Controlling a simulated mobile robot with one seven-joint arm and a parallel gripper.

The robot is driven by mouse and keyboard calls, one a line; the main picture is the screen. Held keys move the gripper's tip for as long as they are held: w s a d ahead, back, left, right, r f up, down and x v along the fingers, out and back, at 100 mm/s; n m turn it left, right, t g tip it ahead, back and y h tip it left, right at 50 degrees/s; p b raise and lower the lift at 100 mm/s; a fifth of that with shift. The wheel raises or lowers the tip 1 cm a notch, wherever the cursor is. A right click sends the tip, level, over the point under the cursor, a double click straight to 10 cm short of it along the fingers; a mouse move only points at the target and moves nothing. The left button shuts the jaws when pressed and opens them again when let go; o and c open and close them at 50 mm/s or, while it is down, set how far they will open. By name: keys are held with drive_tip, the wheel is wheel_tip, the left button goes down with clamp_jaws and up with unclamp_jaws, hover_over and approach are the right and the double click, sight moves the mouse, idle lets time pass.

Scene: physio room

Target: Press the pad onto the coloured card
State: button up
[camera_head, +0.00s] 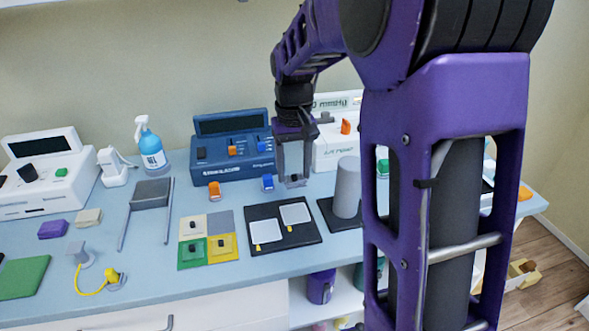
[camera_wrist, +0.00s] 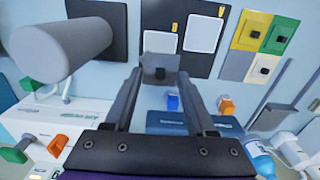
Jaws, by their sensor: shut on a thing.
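My gripper (camera_head: 293,178) hangs above the bench, behind the black board with two white pads. In the wrist view its fingers (camera_wrist: 160,78) are shut on a small grey pad (camera_wrist: 158,62) with a dark knob. The pad also shows at the fingertips in the head view (camera_head: 296,183), held clear of the bench. The coloured card (camera_head: 212,260) lies left of the gripper, in beige, grey, green and yellow squares. Dark knobs stand on the beige, green and yellow squares; the grey square (camera_head: 221,221) is bare. The card is at upper right in the wrist view (camera_wrist: 240,40).
The black board (camera_head: 284,240) lies right of the card. A grey cylinder (camera_head: 347,188) stands on a dark base further right. A blue device (camera_head: 233,150) stands behind, with orange (camera_head: 215,190) and blue (camera_head: 267,182) clips before it. A metal-legged stand (camera_head: 151,193) is left of the card.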

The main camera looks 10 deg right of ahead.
drive_tip(key=w+a+f+n+p, duration=0.2)
drive_tip(key=a+n, duration=0.6)
drive_tip(key=n, duration=1)
hover_over(219, 224)
drive_tip(key=f, duration=0.2)
drive_tip(key=shift+f+b, duration=2)
drive_tip(key=shift+f, duration=0.75)
drive_tip(key=shift+p, duration=0.4)
drive_tip(key=shift+f+b, duration=0.3)
drive_tip(key=shift+f, duration=0.25)
drive_tip(key=shift+f+p, duration=0.1)
drive_tip(key=shift+p, duration=0.35)
idle(1.4)
